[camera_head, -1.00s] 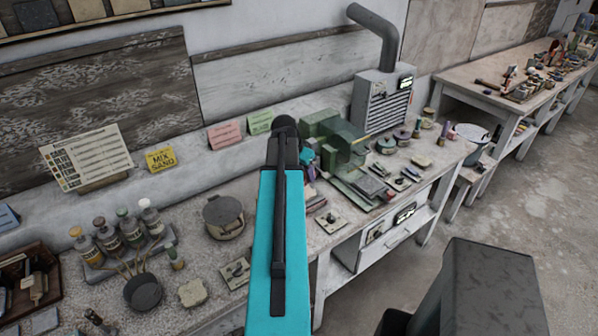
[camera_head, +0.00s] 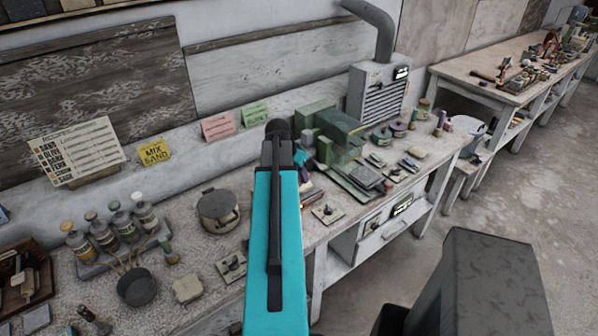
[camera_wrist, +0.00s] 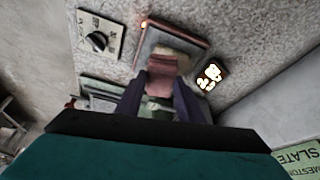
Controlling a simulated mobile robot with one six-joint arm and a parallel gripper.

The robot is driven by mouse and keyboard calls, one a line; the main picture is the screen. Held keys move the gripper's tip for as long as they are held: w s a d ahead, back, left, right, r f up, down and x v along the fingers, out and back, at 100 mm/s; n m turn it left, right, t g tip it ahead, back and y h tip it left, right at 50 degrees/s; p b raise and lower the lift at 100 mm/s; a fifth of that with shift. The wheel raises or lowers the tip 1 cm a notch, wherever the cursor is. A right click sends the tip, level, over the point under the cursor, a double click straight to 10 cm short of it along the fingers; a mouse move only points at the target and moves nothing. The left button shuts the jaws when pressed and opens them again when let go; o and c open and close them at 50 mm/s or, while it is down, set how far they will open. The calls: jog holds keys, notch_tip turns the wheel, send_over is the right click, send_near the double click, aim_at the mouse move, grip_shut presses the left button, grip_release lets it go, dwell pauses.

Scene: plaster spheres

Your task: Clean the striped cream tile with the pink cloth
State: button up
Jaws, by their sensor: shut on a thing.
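In the wrist view my gripper (camera_wrist: 160,100) is shut on a folded pink cloth (camera_wrist: 163,73), which sticks out beyond the fingertips. Just past the cloth lies a flat, pale tile-like piece with a reddish-brown rim (camera_wrist: 150,36). The cloth overlaps part of it in the picture; I cannot tell whether they touch. No stripes can be made out, so I cannot tell whether it is the striped cream tile. In the head view my arm hides most of the gripper and this spot.
A small dark panel with glowing marks (camera_wrist: 211,74) and a plate with a black knob (camera_wrist: 97,40) flank the pale piece. In the head view, a green machine (camera_head: 335,135), a pot (camera_head: 218,209) and several bottles (camera_head: 104,239) crowd the bench.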

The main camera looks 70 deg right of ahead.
jog(key=shift+f, duration=0.2)
dwell(0.3)
jog(key=shift+w+a+f+b, duration=0.1)
jog(key=shift+w+f+b, duration=0.05)
jog(key=shift+f+b, duration=0.45)
jog(key=shift+f, duration=0.65)
dwell(0.6)
jog(key=shift+a, duration=0.1)
jog(key=shift+w+a+r+b, duration=0.1)
jog(key=shift+w+a+b, duration=0.05)
jog(key=shift+a+b, duration=0.2)
jog(key=shift+a, duration=0.15)
jog(key=shift+w+a, duration=0.15)
jog(key=shift+a, duration=0.25)
dwell(0.3)
jog(key=shift+d, duration=0.1)
